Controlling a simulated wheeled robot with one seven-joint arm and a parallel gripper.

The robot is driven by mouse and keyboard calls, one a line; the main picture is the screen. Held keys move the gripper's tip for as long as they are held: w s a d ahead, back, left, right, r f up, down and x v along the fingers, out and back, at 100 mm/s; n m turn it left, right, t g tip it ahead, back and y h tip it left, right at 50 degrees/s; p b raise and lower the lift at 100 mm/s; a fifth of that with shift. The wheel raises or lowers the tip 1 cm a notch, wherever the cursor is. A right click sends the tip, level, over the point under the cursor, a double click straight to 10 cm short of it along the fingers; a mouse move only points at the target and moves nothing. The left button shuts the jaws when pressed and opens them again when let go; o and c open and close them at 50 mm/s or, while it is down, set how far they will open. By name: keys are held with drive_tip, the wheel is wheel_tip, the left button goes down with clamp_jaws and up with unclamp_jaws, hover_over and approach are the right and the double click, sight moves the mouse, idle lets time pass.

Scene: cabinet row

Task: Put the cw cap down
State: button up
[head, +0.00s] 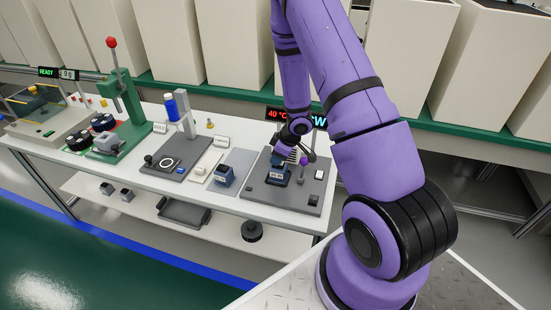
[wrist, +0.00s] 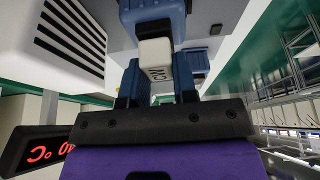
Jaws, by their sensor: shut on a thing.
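In the wrist view, a small white cap (wrist: 157,52) with dark lettering sits between the two blue fingers of my gripper (wrist: 157,82). The lettering is turned and hard to read. My gripper is shut on the cap. A dark blue block (wrist: 152,10) lies just beyond the cap; I cannot tell whether they touch. In the head view, my gripper (head: 284,158) is low over the grey station plate (head: 262,200) at the right of the bench, above a dark blue unit (head: 277,180). The cap is too small or hidden to make out there.
Left of the station, a blue-and-dark unit (head: 223,175) stands on a grey mat (head: 241,159). A lever with a purple knob (head: 303,162) stands close right of my gripper. A red 40 °C display (head: 277,113) is behind. A white vented box (wrist: 62,38) is near in the wrist view.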

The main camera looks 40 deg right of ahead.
drive_tip(key=shift+f, duration=0.1)
drive_tip(key=o, duration=0.9)
drive_tip(key=s+d+r+m+t+h, duration=0.1)
drive_tip(key=s+r+m+t+h, duration=0.15)
drive_tip(key=r, duration=1.55)
drive_tip(key=s+r+m+t+h, duration=0.2)
drive_tip(key=s+r+m+h, duration=0.15)
drive_tip(key=r, duration=1.45)
drive_tip(key=s+a+r+g+y, duration=0.1)
drive_tip(key=s+a+r, duration=0.1)
drive_tip(key=s+a, duration=0.2)
drive_tip(key=s+a+r+m+y, duration=0.1)
drive_tip(key=s+a+r, duration=0.2)
drive_tip(key=s, duration=0.7)
drive_tip(key=s+a+r+g+y, duration=0.1)
drive_tip(key=s+a+r, duration=0.2)
drive_tip(key=s+a, duration=0.4)
drive_tip(key=shift+r+m+g, duration=0.15)
drive_tip(key=shift+m+g, duration=0.15)
drive_tip(key=shift+g, duration=0.05)
